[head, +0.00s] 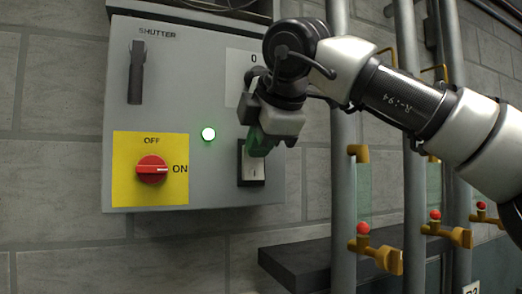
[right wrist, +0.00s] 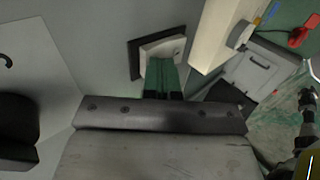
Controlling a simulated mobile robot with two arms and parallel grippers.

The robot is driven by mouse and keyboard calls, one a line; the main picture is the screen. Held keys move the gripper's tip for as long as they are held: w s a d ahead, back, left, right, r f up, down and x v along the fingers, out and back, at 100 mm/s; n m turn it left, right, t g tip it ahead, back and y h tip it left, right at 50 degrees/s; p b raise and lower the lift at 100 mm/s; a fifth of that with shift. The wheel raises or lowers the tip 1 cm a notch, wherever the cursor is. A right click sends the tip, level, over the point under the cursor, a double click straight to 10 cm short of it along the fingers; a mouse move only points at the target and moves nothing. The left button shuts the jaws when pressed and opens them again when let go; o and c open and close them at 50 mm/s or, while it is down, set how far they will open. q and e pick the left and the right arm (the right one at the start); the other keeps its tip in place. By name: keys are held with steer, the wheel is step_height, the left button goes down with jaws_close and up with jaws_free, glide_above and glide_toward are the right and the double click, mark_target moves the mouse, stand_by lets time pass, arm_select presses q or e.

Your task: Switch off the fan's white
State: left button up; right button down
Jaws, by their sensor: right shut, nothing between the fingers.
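The white rocker switch (head: 254,173) sits in a black frame on the lower right of the grey control box. An "I" mark shows on its lower part. My right gripper (head: 257,146) is shut and empty, with its green fingertips at the upper part of the switch. In the right wrist view the switch (right wrist: 164,47) shows just beyond the closed fingertips (right wrist: 162,64). The fingers hide part of the switch, and I cannot tell whether they touch it. My left gripper is not in view.
The grey box (head: 215,110) also carries a shutter lever (head: 136,75), a lit green lamp (head: 208,134) and a red rotary knob (head: 152,169) on a yellow plate, pointing to ON. Pipes with brass valves (head: 375,252) stand to the right. A dark shelf (head: 300,262) lies below.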

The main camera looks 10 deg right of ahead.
arm_select(q)
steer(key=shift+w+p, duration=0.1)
steer(key=shift+p, duration=0.2)
arm_select(e)
steer(key=shift+w, duration=0.15)
arm_select(q)
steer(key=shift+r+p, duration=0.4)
steer(key=shift+p, duration=0.05)
arm_select(e)
steer(key=shift+w+a+r, duration=0.15)
steer(key=shift+r, duration=0.6)
steer(key=shift+d, duration=0.2)
